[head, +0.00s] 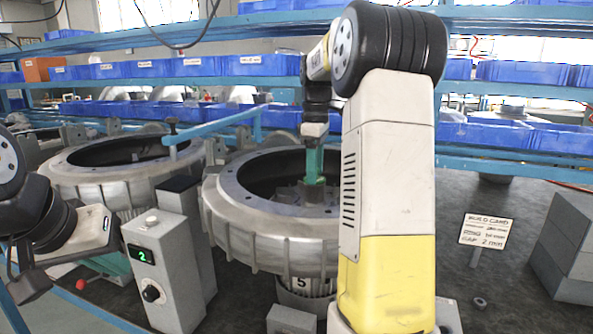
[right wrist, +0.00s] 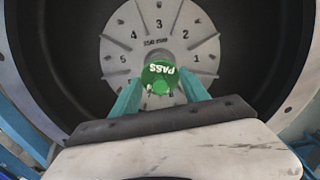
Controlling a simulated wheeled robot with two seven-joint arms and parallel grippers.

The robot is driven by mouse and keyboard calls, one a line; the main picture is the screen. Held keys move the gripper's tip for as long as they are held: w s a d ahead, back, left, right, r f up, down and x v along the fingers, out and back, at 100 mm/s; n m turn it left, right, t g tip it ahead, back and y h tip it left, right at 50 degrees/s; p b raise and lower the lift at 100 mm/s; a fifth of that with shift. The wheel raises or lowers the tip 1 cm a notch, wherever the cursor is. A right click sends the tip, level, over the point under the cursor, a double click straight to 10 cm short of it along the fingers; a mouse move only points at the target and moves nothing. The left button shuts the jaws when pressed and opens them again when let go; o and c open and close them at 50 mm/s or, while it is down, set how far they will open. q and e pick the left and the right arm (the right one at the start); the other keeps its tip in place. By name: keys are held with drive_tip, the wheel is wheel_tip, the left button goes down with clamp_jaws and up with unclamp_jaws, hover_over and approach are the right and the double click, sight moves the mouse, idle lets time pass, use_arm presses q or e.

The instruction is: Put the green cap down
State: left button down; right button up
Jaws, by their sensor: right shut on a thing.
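The green cap (right wrist: 159,76), marked PASS, sits between the two teal fingers of my right gripper (right wrist: 161,88) in the right wrist view. The gripper is shut on it. Behind the cap is a grey round disc (right wrist: 168,30) with numbered sectors, inside a dark ring opening. In the head view my right gripper (head: 314,166) points down into the opening of the near metal ring housing (head: 270,235). Whether the cap touches the disc cannot be told. My left gripper (head: 108,264) is at the left, partly hidden by a control box; its jaw state is unclear.
The grey control box (head: 165,275) with a green "2" display stands left of the near housing. A second ring housing (head: 115,180) is behind it. A build card (head: 486,231) stands at the right, near grey blocks (head: 565,250). Blue bins (head: 190,66) line the back shelves.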

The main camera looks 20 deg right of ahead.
drive_tip(key=shift+f, duration=0.25)
drive_tip(key=o, duration=1.3)
drive_tip(key=shift+r, duration=0.15)
wheel_tip(320, 180, up, 12)
